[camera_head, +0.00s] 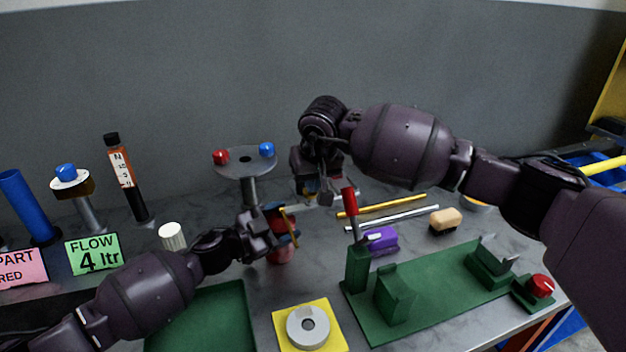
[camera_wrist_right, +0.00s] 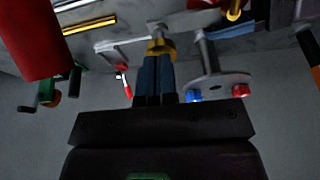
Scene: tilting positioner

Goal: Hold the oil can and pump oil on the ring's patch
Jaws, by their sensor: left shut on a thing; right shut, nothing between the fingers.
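The oil can (camera_head: 281,254), red and blue with a thin yellow part, stands upright near the middle of the table in the head view. My left gripper (camera_head: 268,234) is shut on it and partly covers it. A grey ring (camera_head: 307,327) lies on a yellow square plate (camera_head: 337,343) at the front; a small paler area shows on its far side, but I cannot tell if it is the patch. My right gripper (camera_head: 322,194) is shut and empty above and behind the oil can. In the right wrist view its fingers (camera_wrist_right: 155,75) are together, with a yellow part by their tips.
A grey disc with red and blue knobs (camera_head: 243,161) stands behind the can; it also shows in the right wrist view (camera_wrist_right: 222,80). A green fixture (camera_head: 420,318) with a red-handled lever (camera_head: 350,204) is at the right. A green tray (camera_head: 205,318) lies at front left.

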